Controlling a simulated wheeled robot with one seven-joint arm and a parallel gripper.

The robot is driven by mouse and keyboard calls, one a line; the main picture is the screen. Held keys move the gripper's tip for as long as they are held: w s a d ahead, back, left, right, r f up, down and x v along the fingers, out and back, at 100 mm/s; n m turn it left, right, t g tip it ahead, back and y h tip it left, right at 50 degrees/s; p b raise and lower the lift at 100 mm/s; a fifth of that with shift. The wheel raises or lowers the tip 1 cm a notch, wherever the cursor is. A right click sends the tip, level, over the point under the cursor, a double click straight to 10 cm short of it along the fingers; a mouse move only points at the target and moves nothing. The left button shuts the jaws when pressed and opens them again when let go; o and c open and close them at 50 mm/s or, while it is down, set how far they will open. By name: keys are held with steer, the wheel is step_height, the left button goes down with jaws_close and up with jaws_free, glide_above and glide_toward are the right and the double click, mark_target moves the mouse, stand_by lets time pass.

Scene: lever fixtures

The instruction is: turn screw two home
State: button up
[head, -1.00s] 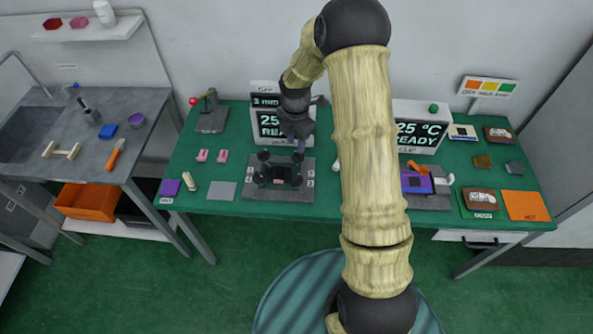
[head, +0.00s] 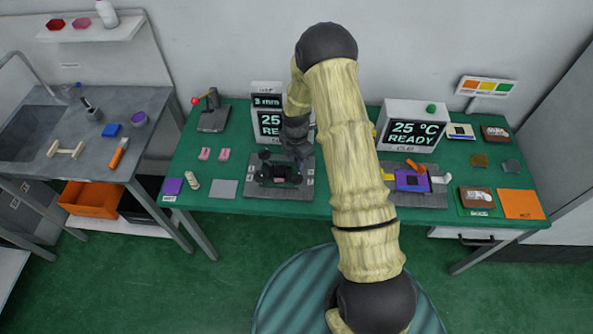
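The black clamping fixture (head: 279,172) sits on a grey base plate (head: 258,193) at the middle left of the green table. Black screw knobs stand at its corners. The back-left knob (head: 264,155) and the front-right knob (head: 297,179) are visible. The small number labels on the plate are too small to read surely, so I cannot tell which knob is screw two. My gripper (head: 301,160) points down at the back-right corner and hides the knob there. Its fingers are too small and dark to show whether they are open or touching the knob.
A display (head: 267,120) stands close behind the fixture, and a second display (head: 412,126) reads "25 °C READY". A purple fixture (head: 411,181) with an orange lever is right of my arm. Two pink blocks (head: 214,155) and a grey square (head: 223,189) lie left.

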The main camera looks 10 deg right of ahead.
mark_target(296, 175)
step_height(296, 175, down, 8)
steer(key=p, duration=0.2)
steer(key=shift+f+p, duration=0.15)
steer(key=shift+p, duration=0.25)
jaws_close()
